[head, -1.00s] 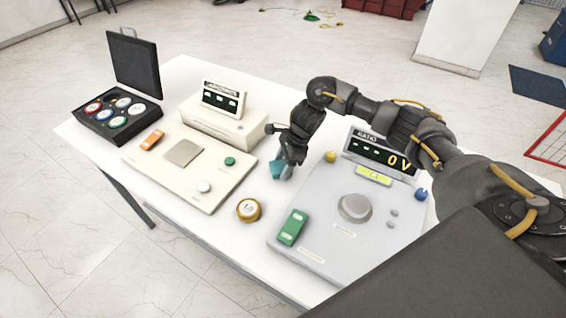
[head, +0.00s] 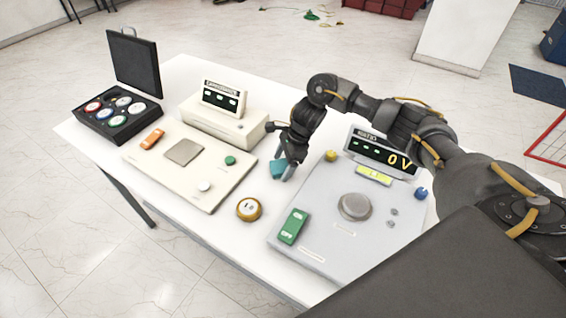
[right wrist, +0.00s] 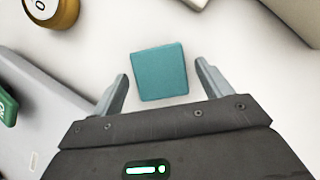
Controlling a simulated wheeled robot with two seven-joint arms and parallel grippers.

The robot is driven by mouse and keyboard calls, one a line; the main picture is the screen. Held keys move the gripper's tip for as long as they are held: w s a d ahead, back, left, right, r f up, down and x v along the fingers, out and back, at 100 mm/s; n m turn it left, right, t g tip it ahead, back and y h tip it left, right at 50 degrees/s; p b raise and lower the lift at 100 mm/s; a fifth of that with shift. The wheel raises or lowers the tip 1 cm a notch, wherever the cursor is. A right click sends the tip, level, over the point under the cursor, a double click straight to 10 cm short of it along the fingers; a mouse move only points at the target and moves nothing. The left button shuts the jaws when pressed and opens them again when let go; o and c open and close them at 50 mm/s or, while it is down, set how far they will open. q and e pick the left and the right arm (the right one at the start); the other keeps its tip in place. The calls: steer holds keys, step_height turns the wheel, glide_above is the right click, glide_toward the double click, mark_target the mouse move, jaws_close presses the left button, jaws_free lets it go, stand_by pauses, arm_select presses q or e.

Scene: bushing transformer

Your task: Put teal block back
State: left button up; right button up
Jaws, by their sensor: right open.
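The teal block (head: 278,169) lies on the white table between the cream panel and the grey panel. My right gripper (head: 285,172) is at the block, pointing down. In the right wrist view the teal block (right wrist: 159,71) shows between and slightly ahead of the two fingertips of my right gripper (right wrist: 162,70), which are spread apart with a gap on each side. Neither finger appears to touch it. My left gripper is not in view.
A yellow-rimmed round weight (head: 248,209) stands near the block. The grey panel (head: 330,225) with a 0 V display is to the right. The cream panel (head: 160,175) and a black case (head: 118,127) of round pieces are to the left.

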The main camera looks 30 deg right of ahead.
steer(key=b+v, duration=0.1)
steer(key=v, duration=1)
steer(key=shift+r, duration=0.3)
steer(key=shift+d, duration=0.15)
